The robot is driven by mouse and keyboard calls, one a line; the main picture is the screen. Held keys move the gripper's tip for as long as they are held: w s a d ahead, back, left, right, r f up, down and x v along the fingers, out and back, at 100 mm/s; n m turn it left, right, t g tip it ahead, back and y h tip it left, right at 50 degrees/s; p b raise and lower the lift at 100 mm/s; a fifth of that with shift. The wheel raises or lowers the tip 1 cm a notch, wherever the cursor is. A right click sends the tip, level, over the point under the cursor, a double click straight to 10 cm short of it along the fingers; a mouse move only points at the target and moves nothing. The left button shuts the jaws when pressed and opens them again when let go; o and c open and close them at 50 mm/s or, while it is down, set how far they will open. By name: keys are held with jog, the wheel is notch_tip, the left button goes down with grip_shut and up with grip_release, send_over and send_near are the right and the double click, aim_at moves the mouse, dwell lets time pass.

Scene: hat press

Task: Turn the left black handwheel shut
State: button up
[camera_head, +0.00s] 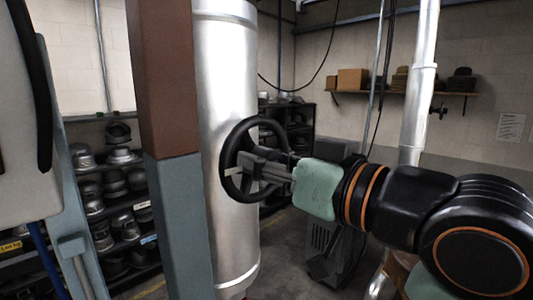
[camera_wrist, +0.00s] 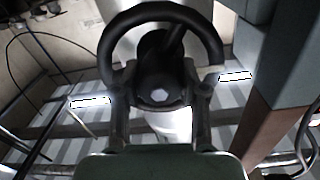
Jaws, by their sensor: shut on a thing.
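The black handwheel (camera_head: 225,160) stands in front of a tall silver cylinder in the head view. It is a round rim with a hub and a spoke. In the wrist view the handwheel (camera_wrist: 113,45) fills the upper middle, with its hub at the centre. My gripper (camera_head: 243,165) reaches in from the right and is shut on the handwheel. In the wrist view the fingers of my gripper (camera_wrist: 161,88) lie on either side of the hub, near the lower part of the wheel. The exact contact points are dark and hard to make out.
The silver cylinder (camera_head: 230,80) is right behind the wheel. A brown and blue-grey post (camera_head: 180,210) stands close to its left. Shelves of metal hat forms (camera_head: 115,180) are at the left. A small dark fitting (camera_head: 438,111) sits by the silver pipe (camera_head: 417,100).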

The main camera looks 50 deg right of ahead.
jog(key=m+p, duration=0.1)
jog(key=m, duration=0.1)
jog(key=m+p, duration=0.1)
jog(key=m, duration=0.1)
jog(key=shift+r+m, duration=0.2)
jog(key=shift+m, duration=0.1)
jog(key=m+p, duration=0.2)
jog(key=m, duration=0.2)
jog(key=shift+f, duration=0.1)
jog(key=m, duration=0.4)
jog(key=shift+m, duration=2.5)
jog(key=o, duration=0.9)
jog(key=shift+f, duration=0.1)
jog(key=shift+c, duration=0.2)
jog(key=shift+s, duration=0.1)
